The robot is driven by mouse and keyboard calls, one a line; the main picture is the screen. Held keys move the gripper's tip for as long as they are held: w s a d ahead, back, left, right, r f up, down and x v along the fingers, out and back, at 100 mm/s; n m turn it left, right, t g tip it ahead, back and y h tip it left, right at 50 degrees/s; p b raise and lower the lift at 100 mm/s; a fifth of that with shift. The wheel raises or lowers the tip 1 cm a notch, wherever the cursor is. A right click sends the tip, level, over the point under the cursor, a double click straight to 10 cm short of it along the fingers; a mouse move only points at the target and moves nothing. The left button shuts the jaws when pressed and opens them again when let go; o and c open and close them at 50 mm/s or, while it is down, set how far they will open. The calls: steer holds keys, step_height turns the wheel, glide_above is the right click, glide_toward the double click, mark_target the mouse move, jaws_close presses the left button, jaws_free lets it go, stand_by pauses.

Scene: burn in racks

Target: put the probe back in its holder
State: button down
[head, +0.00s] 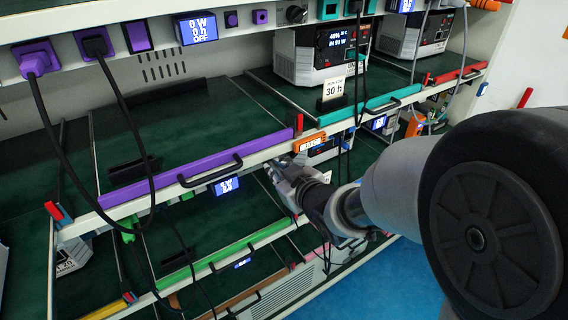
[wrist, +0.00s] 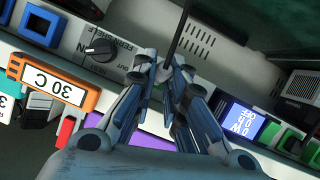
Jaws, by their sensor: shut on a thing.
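My gripper (head: 284,172) is at the front edge of the rack, just below the purple shelf front and left of the orange display unit (head: 310,142). In the wrist view my gripper (wrist: 172,75) is closed on a thin dark rod, which looks like the probe (wrist: 181,30). The rod runs up and away from the fingertips. In the head view the probe is too small or hidden to make out. The orange unit, reading 30 C, shows left of the fingers in the wrist view (wrist: 52,83). I cannot clearly pick out the holder.
A purple shelf front with a black handle (head: 210,172) lies left of the gripper. Black cables (head: 128,120) hang in front of the rack at left. A boxed instrument (head: 318,52) stands on the upper shelf. In the wrist view a black knob (wrist: 100,48) and blue-lit display (wrist: 242,118) flank the fingers.

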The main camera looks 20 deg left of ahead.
mark_target(282, 177)
steer(key=shift+s+d, duration=0.55)
steer(key=shift+d, duration=0.05)
stand_by(1.1)
steer(key=shift+s+d, duration=0.6)
steer(key=shift+d, duration=0.1)
